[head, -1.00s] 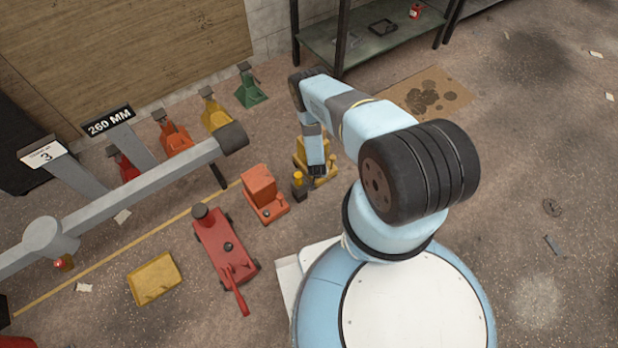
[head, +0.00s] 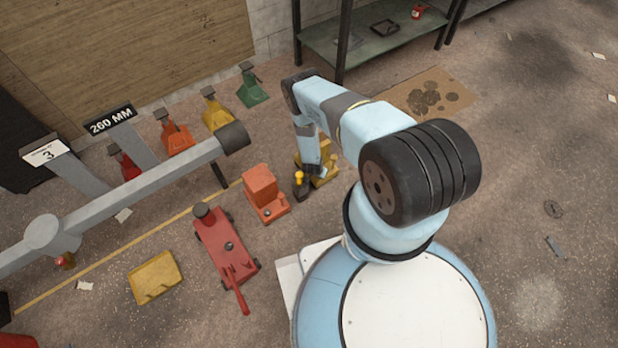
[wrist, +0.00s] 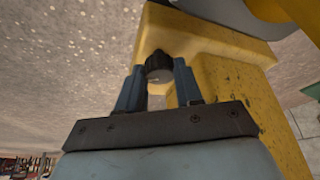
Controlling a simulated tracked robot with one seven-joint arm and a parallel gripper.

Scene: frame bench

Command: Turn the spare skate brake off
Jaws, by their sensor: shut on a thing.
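The spare skate (head: 323,177) is a yellow block-like unit on the floor beside my base, partly hidden behind my forearm in the head view. In the wrist view its yellow body (wrist: 215,45) fills the upper middle and right, with worn, chipped paint. A small dark round knob (wrist: 159,66), which looks like its brake knob, sits at the body's edge. My gripper (wrist: 159,78) has its two blue-grey fingers on either side of this knob, shut on it. In the head view the fingers are not clear. I cannot read any brake mark on the knob.
An orange-red unit (head: 264,197) stands just left of the skate, and a red trolley jack (head: 222,245) lies farther left. A yellow tray (head: 155,277) is on the floor. A grey beam (head: 150,180) crosses the left side. Floor on the right is mostly clear.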

